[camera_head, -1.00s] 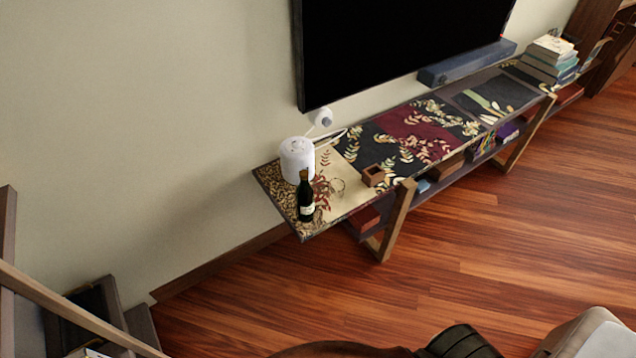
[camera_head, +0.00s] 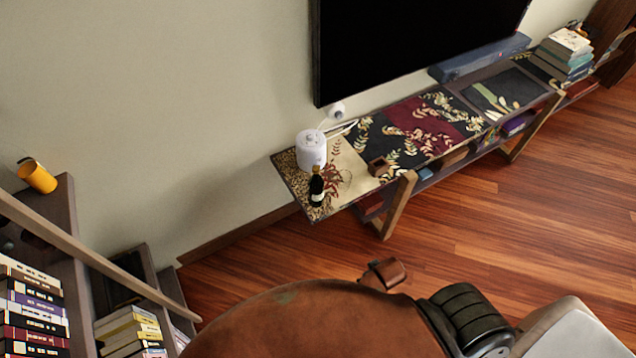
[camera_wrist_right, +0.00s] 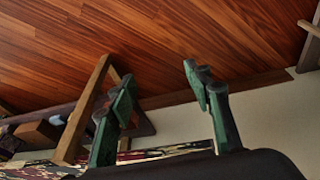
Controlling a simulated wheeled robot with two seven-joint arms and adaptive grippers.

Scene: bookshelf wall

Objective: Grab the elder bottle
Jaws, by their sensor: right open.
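A small dark bottle with a pale label (camera_head: 316,190) stands upright at the near left end of the long low wall shelf (camera_head: 285,169). It is in front of a white lidded canister (camera_head: 311,149) and partly overlaps it in the head view. My right gripper (camera_wrist_right: 158,78) shows only in its wrist view. Its two green fingers are spread with nothing between them, and the bottle is not visible there.
A bookcase with a yellow cup (camera_head: 37,176) stands at the left. A large brown rounded form (camera_head: 310,325) fills the bottom. Wooden floor (camera_head: 480,225) lies clear before the shelf.

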